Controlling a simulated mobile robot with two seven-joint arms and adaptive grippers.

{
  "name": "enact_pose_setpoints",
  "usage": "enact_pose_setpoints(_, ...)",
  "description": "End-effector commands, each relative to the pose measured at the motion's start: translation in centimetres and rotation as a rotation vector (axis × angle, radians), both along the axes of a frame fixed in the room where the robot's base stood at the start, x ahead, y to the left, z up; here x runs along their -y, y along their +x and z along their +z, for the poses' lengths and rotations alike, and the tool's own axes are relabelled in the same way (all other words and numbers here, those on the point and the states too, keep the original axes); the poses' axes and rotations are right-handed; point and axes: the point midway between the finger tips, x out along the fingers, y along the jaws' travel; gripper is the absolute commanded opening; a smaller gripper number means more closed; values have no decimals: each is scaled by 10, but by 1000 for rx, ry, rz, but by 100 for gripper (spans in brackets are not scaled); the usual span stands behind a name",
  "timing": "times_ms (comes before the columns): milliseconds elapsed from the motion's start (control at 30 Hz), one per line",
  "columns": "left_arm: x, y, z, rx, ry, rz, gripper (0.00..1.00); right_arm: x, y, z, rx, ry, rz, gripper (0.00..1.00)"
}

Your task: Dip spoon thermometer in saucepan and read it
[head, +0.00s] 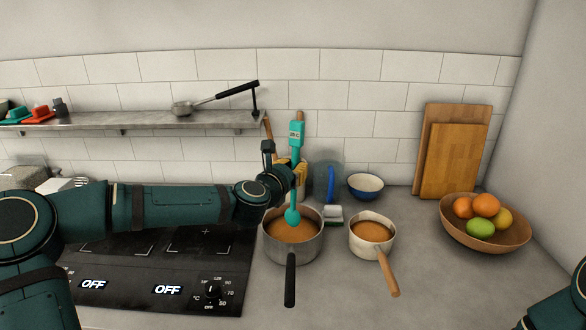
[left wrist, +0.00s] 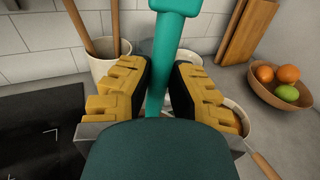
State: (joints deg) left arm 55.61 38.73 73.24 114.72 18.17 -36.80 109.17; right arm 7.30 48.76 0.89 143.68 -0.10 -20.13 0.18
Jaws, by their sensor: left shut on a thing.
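The teal spoon thermometer (head: 296,134) is upright, its display at the top and its spoon end down. The display shows small characters ending in C; the digits are too small to read surely. My left gripper (head: 291,180) is shut on its shaft, which also shows between the yellow finger pads in the left wrist view (left wrist: 163,60). The spoon end is fully visible over the back part of the larger saucepan (head: 293,256), which holds orange-brown contents and has a black handle. I cannot tell whether it touches them. My right gripper is out of view.
A smaller pan (head: 373,232) with a wooden handle stands right of the saucepan. The cooktop (head: 200,270) is at left, its displays reading OFF. A fruit bowl (head: 487,238), cutting boards (head: 455,150) and a blue bowl (head: 365,186) stand further right. A shelf (head: 150,122) runs above left.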

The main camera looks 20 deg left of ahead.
Motion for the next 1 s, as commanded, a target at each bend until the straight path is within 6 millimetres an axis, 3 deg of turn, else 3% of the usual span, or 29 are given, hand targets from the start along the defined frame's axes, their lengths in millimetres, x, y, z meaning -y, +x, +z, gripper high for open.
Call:
enact_pose_setpoints(433, 0, 0, -45, 0, -1, 0, 0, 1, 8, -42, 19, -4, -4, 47)
enact_pose_setpoints(700, 0, 0, -60, 0, -1, 0, 0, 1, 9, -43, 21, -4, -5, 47)
enact_pose_setpoints(1000, 0, 0, -62, 0, 0, 1, 0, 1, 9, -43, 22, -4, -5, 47)
